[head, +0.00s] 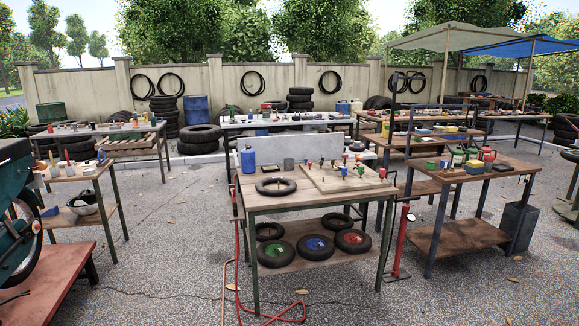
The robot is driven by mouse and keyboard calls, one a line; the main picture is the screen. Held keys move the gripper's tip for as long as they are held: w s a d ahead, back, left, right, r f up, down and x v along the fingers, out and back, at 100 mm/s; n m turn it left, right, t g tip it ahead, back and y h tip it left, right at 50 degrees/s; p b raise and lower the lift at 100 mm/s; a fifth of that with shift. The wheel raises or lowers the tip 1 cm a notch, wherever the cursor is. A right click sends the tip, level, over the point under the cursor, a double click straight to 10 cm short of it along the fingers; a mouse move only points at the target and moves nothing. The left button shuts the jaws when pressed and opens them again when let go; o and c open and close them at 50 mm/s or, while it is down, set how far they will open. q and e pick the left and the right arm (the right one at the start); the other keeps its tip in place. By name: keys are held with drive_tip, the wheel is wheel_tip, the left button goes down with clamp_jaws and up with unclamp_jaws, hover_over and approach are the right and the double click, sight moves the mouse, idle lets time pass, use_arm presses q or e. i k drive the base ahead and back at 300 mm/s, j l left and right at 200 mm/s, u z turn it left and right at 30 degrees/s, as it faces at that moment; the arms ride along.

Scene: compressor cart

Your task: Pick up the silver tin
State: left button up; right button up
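A small grey cylinder that looks like the silver tin (289,164) stands upright near the back edge of the middle wooden-topped table (330,208). It is right of a blue bottle (248,159) and behind a black tyre (276,186) lying flat. A wooden board (345,178) with several small coloured pieces lies to its right. The tin appears unobstructed from here, but it is too small to make out any label. Neither of my grippers shows in the head view.
The table's lower shelf holds several small tyres (275,253). A red floor pump (402,240) stands at its right. Another crowded table (460,178) is further right. A red hose (237,270) trails on the gravel at front left. Open gravel (165,270) lies left of the table.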

sight(288, 163)
drive_tip(key=i+j, duration=0.1)
drive_tip(key=i, duration=0.5)
drive_tip(key=i+j+z, duration=0.15)
drive_tip(key=i, duration=0.45)
drive_tip(key=i+j, duration=0.15)
drive_tip(key=i, duration=0.4)
